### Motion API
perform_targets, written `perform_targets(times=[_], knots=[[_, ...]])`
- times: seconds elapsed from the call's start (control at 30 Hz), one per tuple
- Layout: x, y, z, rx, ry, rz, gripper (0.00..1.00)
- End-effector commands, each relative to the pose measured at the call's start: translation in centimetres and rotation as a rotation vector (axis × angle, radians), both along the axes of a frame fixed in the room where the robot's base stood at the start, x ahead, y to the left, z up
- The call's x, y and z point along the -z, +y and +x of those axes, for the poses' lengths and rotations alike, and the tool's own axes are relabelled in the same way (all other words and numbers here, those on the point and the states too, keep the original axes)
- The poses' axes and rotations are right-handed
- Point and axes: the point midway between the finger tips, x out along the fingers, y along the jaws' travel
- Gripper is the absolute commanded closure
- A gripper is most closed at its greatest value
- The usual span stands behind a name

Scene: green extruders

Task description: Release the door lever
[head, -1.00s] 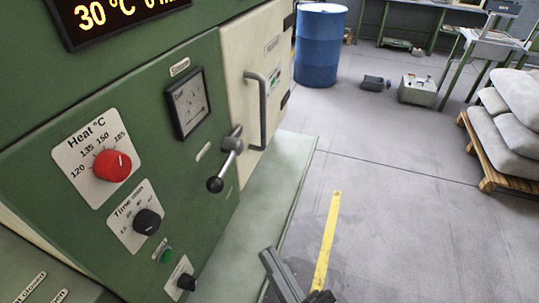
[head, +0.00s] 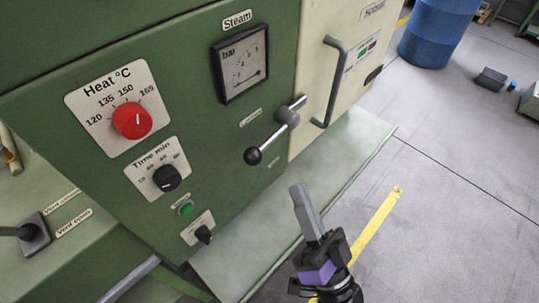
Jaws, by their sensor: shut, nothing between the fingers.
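The door lever (head: 271,136) is a grey hub and bar with a black ball knob at its lower left end. It is on the green front panel (head: 232,190), just left of the cream door (head: 312,78). The lever slants from upper right down to lower left. The cream door looks closed and has a grey vertical handle (head: 330,85). My gripper (head: 299,188) is shut and empty. It points up, below and to the right of the lever, apart from it, in front of the pale green ledge.
Left of the lever are a red heat knob (head: 131,120), a black time knob (head: 166,178), a green button (head: 184,208) and a steam gauge (head: 241,65). A pale green ledge (head: 345,150) runs along the base.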

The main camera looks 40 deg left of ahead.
Motion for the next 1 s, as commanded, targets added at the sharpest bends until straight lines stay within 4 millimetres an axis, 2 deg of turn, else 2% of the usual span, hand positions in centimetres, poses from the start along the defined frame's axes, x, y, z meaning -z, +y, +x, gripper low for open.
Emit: perform_targets(times=[0.27, 0.73, 0.83, 1.0], knots=[[-0.9, 1.1, 0.5, -0.001, -0.003, 0.002, 1.00], [-5.6, 7.8, 3.6, 0.000, -0.002, 0.001, 1.00], [-3.7, 8.4, 2.8, -0.003, 0.004, -0.002, 1.00], [-2.4, 8.9, 2.1, 0.000, 0.000, -0.001, 1.00]])
